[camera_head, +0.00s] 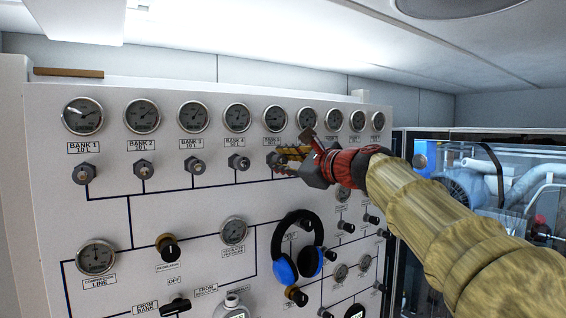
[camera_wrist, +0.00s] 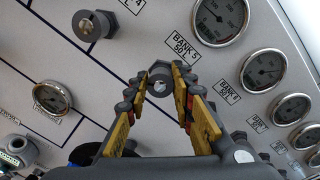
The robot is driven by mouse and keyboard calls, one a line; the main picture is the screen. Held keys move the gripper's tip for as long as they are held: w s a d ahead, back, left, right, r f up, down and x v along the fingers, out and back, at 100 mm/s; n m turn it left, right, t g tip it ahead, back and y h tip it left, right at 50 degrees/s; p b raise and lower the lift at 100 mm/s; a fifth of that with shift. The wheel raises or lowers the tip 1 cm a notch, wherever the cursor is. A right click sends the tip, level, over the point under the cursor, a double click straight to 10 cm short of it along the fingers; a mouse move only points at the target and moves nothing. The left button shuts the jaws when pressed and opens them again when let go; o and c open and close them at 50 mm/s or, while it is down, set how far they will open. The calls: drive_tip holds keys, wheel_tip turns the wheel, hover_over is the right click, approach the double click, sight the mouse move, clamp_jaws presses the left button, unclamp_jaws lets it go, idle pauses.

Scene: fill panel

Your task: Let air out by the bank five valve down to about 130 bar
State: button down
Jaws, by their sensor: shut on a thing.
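The bank five valve (camera_wrist: 160,75) is a dark hex-shaped knob with a pale centre, below the BANK 5 50 L label (camera_wrist: 181,48). My gripper (camera_wrist: 160,88) is shut on it, with a yellow-and-black finger on each side. In the head view my gripper (camera_head: 284,158) reaches the valve from the right and partly hides it. The bank five gauge (camera_wrist: 221,20) is round with a dark face; it also shows in the head view (camera_head: 275,119).
The bank four valve (camera_head: 238,162) sits close to the left. Blue headphones (camera_head: 283,268) hang on the panel below my gripper. The panel (camera_head: 110,215) carries several other gauges and knobs. Clear-walled machinery (camera_head: 480,175) stands at the right behind my arm.

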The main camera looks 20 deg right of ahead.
drive_tip(key=c, duration=1.6)
unclamp_jaws()
drive_tip(key=shift+o, duration=0.5)
drive_tip(key=v, duration=1.2)
